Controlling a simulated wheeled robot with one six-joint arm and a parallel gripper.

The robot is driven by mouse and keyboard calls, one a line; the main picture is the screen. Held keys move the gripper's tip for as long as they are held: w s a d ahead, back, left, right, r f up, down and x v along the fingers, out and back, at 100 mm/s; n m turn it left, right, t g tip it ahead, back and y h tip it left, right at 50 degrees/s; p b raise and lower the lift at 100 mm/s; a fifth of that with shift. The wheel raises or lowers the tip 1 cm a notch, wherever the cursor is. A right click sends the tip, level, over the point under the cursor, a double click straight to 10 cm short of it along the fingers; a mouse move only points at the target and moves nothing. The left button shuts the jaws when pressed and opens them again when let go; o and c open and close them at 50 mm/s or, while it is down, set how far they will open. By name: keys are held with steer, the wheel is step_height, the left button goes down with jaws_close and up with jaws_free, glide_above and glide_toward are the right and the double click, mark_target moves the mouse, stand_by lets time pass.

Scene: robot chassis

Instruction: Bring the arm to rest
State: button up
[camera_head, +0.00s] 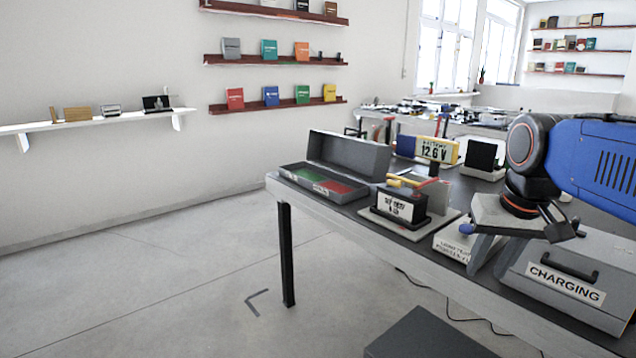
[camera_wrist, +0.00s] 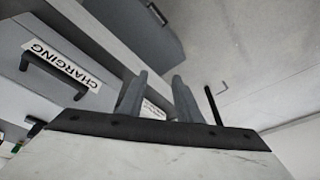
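My blue arm (camera_head: 600,165) reaches in from the right in the head view, bent down at a dark wrist joint. My gripper (camera_wrist: 160,80) shows in the wrist view with its two grey fingers apart and nothing between them. It hangs in front of the grey box labelled CHARGING (camera_head: 566,283), near the table's front edge. That box also shows at the left of the wrist view (camera_wrist: 25,85). In the head view my gripper's body hides part of the table and the box's top. I cannot tell its exact height above the table.
The table (camera_head: 375,225) holds an open grey case (camera_head: 345,155) with green and red compartments, a small display on a stand (camera_head: 401,206) and a yellow 12.6 V display (camera_head: 436,150). A dark box (camera_head: 425,335) stands below the table. The floor at left (camera_head: 150,290) is clear.

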steer(key=s+a+f+n+t, duration=0.1)
steer(key=s+a+f+n, duration=0.1)
steer(key=s+f, duration=0.9)
step_height(320, 180, down, 3)
steer(key=shift+s+a+r, duration=0.1)
steer(key=shift+s+a, duration=0.05)
steer(key=shift+a, duration=0.2)
steer(key=shift+c, duration=0.3)
stand_by(0.5)
